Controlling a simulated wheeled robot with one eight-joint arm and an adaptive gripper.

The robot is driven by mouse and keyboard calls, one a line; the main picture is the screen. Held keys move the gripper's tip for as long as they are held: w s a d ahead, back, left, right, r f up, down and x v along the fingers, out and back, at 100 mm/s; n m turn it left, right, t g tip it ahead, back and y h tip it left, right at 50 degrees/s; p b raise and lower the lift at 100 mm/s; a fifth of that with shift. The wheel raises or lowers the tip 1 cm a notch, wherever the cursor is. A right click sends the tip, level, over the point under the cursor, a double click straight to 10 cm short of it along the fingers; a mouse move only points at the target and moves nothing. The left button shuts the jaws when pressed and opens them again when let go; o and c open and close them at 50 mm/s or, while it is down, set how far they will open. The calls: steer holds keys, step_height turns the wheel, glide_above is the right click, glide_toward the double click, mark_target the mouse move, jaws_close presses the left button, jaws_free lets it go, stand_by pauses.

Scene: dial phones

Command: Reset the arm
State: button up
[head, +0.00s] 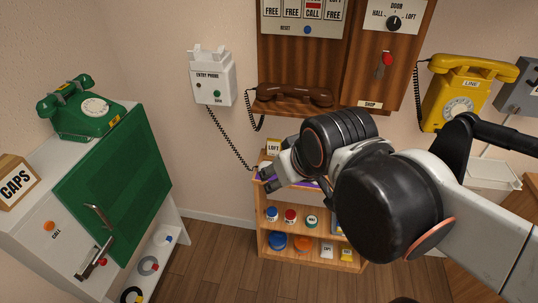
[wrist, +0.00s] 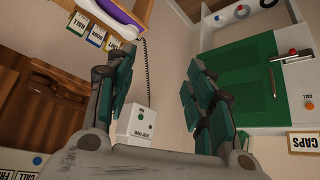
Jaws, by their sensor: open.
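My arm reaches in from the right in the head view. My gripper (head: 268,178) is over the front of the low wooden shelf unit (head: 262,228), partly hidden behind my own wrist. In the wrist view my gripper (wrist: 160,75) has its two green-padded fingers wide apart with nothing between them. The white entry phone (head: 211,80) hangs on the wall, with its dark coiled cord running down to the shelf top. It also shows beyond the fingers in the wrist view (wrist: 135,127). A purple and white thing (wrist: 112,14) lies on the shelf top, its shape partly cut off.
A green dial phone (head: 85,108) stands on the left cabinet with a green door (head: 118,180). A brown handset (head: 295,95) rests on the wooden wall panel (head: 350,60). A yellow phone (head: 460,92) is at right. Bare floor (head: 210,250) lies between cabinet and shelf.

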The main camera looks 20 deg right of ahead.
steer(key=shift+s+a+f+m, duration=0.2)
steer(key=shift+s+a+m, duration=0.1)
steer(key=shift+s, duration=0.35)
steer(key=shift+c, duration=0.6)
stand_by(1.2)
